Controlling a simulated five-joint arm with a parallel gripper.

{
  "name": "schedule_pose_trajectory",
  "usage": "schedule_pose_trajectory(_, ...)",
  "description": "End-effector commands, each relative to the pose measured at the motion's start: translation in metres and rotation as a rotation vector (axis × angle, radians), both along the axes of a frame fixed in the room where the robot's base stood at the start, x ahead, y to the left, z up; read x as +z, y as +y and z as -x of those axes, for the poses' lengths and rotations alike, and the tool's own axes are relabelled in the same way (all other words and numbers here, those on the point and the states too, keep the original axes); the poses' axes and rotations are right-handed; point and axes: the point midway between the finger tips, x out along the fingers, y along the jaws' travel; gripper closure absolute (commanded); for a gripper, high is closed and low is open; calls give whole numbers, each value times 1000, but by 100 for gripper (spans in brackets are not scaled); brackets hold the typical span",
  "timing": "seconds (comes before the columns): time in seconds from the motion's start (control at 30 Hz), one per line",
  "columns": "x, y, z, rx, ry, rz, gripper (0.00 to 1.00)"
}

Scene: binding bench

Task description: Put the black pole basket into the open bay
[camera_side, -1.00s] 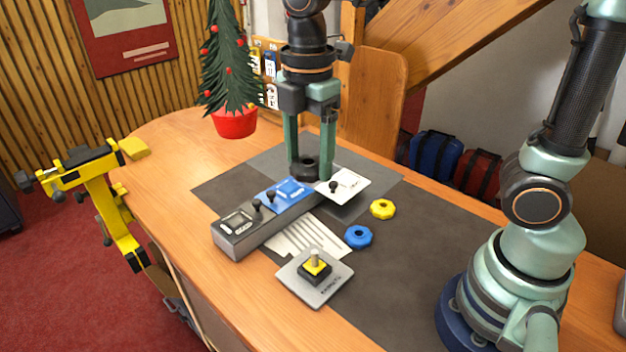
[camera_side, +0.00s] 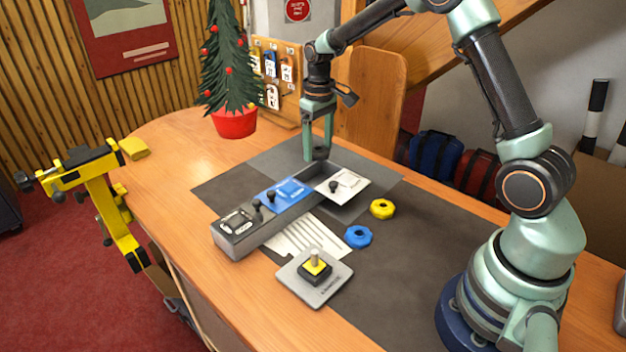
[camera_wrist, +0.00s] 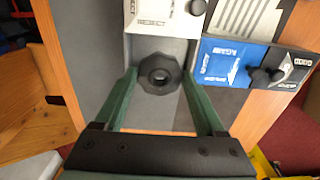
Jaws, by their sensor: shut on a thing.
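The black pole basket (camera_side: 320,153), a dark ring with a central hole, is held between the fingertips of my gripper (camera_side: 319,149). In the wrist view the basket (camera_wrist: 146,84) sits between the two green fingers of my gripper (camera_wrist: 158,76). The open bay (camera_side: 307,178) is the uncovered far end of the long grey housing. The basket hangs over or just beyond its far end; the side view does not settle its height. In the wrist view the bay's pale interior (camera_wrist: 150,46) shows just beyond the basket, which overlaps its near edge.
A blue section (camera_side: 283,191) and a dark-panelled section (camera_side: 236,222) fill the rest of the housing. A white plate with a black knob (camera_side: 347,182) lies beside the bay. A yellow ring (camera_side: 382,208), a blue ring (camera_side: 358,236) and a pegged plate (camera_side: 331,284) lie nearby.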

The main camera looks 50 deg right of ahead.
Motion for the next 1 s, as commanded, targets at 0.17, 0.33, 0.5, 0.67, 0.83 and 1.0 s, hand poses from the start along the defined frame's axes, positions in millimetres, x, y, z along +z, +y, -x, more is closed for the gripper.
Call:
schedule_pose_trajectory(0.17, -11, 0, 0, -1, 2, 0, 81)
schedule_pose_trajectory(0.33, -26, 0, 1, 1, 2, 0, 81)
schedule_pose_trajectory(0.5, -41, 0, 1, 2, 2, 0, 81)
schedule_pose_trajectory(0.67, -55, 0, 1, 2, 2, 0, 81)
schedule_pose_trajectory(0.83, -65, 0, 0, 2, 1, 0, 81)
schedule_pose_trajectory(1.0, -70, 0, 0, 3, 1, 0, 81)
